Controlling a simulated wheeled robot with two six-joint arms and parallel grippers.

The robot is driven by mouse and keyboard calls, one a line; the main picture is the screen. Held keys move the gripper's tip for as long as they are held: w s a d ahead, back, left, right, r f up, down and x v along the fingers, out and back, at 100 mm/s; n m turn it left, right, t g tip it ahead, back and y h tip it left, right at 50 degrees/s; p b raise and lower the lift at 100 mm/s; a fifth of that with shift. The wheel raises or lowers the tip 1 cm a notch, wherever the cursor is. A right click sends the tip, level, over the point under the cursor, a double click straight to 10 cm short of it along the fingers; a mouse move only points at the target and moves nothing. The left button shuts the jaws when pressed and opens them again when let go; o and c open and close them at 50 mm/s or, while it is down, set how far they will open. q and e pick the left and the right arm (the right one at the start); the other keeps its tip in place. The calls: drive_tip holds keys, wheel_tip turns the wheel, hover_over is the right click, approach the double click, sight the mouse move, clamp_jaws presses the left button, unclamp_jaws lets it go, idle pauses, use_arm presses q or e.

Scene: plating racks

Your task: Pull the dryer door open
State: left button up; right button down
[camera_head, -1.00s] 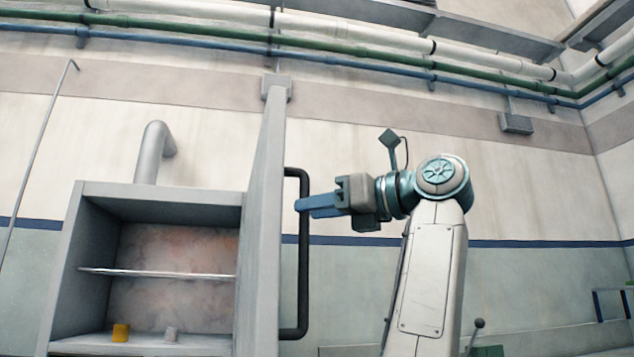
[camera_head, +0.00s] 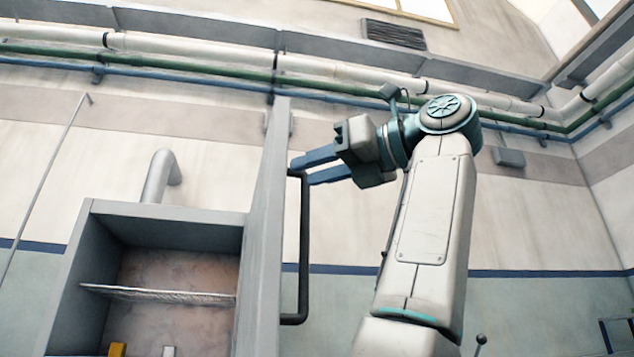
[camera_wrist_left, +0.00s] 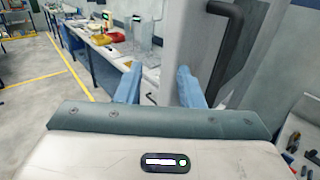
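The dryer door (camera_head: 262,230) stands swung out from the dryer cabinet (camera_head: 165,222), whose inside and shelf (camera_head: 160,294) are in sight. A black bar handle (camera_head: 303,250) runs down the door's right face; it also shows in the wrist view (camera_wrist_left: 240,40), right of the fingers. My left gripper (camera_head: 300,171) is open, with its blue fingers apart and their tips near the handle's top bend in the head view. In the wrist view the space between the fingers (camera_wrist_left: 157,85) holds no part of the handle. My right gripper is not in view.
A yellow block (camera_head: 117,349) and a pale block (camera_head: 168,351) sit low in the cabinet. A bent grey pipe (camera_head: 160,176) rises behind it. The wrist view shows a long bench (camera_wrist_left: 105,45) with several trays and open floor (camera_wrist_left: 30,100) at left.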

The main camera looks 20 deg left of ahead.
use_arm(q)
drive_tip(key=shift+s+d+r+b, duration=0.1)
drive_tip(key=shift+s+d+b, duration=0.1)
drive_tip(key=shift+s+b, duration=0.25)
drive_tip(key=shift+s+d+b, duration=0.15)
drive_tip(key=shift+s+b, duration=0.05)
drive_tip(key=shift+s, duration=0.45)
